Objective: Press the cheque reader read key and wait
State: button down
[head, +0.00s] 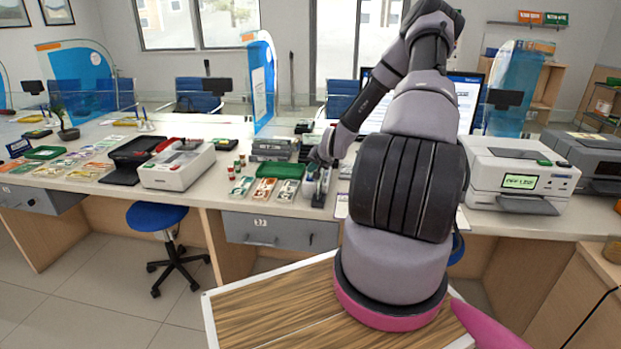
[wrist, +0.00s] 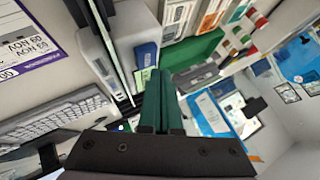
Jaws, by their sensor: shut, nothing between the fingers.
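A small pale device with a long dark slot stands on the counter, likely the cheque reader (wrist: 95,42). In the wrist view it is just left of the fingers, with a blue patch (wrist: 145,54) on its near end. In the head view the reader (head: 318,188) is partly hidden by my wrist. My gripper (wrist: 156,74) is shut and empty, its green fingers together beside the blue patch. I cannot tell whether the tips touch the reader. In the head view my gripper (head: 316,162) is small and mostly hidden. I cannot make out the read key.
A green tray (head: 281,170) and banknote bundles (head: 264,190) lie left of the reader. A white machine (head: 177,167) is farther left. A printer with a lit green display (head: 519,181) stands at right. In the wrist view a keyboard (wrist: 55,118) is at left.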

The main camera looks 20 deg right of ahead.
jog(key=shift+f, duration=0.1)
jog(key=shift+f, duration=0.3)
jog(key=shift+f, duration=0.45)
dwell(0.8)
jog(key=shift+r, duration=0.9)
jog(key=shift+r, duration=2.5)
